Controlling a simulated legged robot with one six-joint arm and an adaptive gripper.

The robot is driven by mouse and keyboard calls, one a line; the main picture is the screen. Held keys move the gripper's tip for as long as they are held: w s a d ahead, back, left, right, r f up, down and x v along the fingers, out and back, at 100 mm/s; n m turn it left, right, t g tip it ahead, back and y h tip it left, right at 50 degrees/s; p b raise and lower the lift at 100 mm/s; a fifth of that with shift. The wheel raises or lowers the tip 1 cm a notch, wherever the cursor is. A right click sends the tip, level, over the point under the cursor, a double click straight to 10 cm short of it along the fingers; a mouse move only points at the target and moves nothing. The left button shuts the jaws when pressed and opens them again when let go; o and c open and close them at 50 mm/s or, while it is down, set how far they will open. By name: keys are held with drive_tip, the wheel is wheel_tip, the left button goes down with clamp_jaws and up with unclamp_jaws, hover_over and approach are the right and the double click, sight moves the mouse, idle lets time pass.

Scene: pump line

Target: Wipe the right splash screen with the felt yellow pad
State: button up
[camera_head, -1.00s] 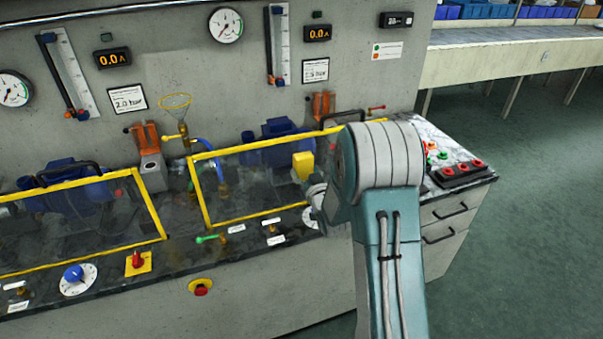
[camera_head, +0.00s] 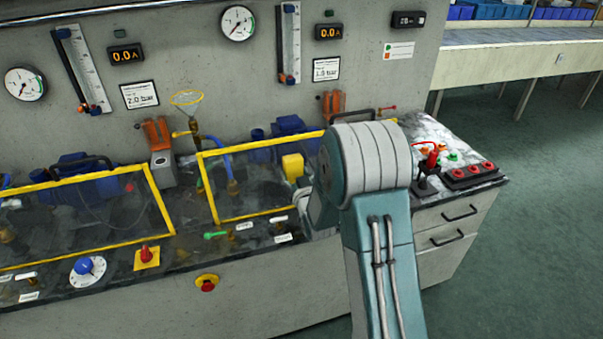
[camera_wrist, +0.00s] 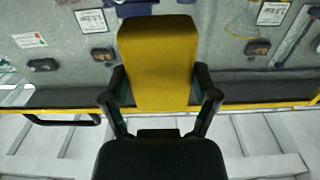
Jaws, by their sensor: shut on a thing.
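The felt yellow pad (camera_wrist: 158,62) is a thick yellow block held between the two fingers of my gripper (camera_wrist: 160,92) in the wrist view. In the head view the pad (camera_head: 292,167) shows just left of my arm, in front of the right splash screen. The right splash screen (camera_head: 235,214) is a clear panel with a yellow frame. My arm covers its right end. Whether the pad touches the panel I cannot tell. My gripper is mostly hidden behind my arm in the head view.
The left splash screen (camera_head: 165,210) stands beside it. Below the screens are a green-handled valve (camera_head: 215,235), a red knob (camera_head: 146,254) and a blue dial (camera_head: 84,266). Open floor lies to the right.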

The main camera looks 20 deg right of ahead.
sight(273, 171)
drive_tip(key=shift+s+a, duration=0.1)
drive_tip(key=shift+a, duration=2.7)
drive_tip(key=shift+s, duration=0.15)
drive_tip(key=shift+s, duration=2.9)
drive_tip(key=shift+s, duration=0.1)
drive_tip(key=s, duration=0.2)
drive_tip(key=shift+s, duration=0.4)
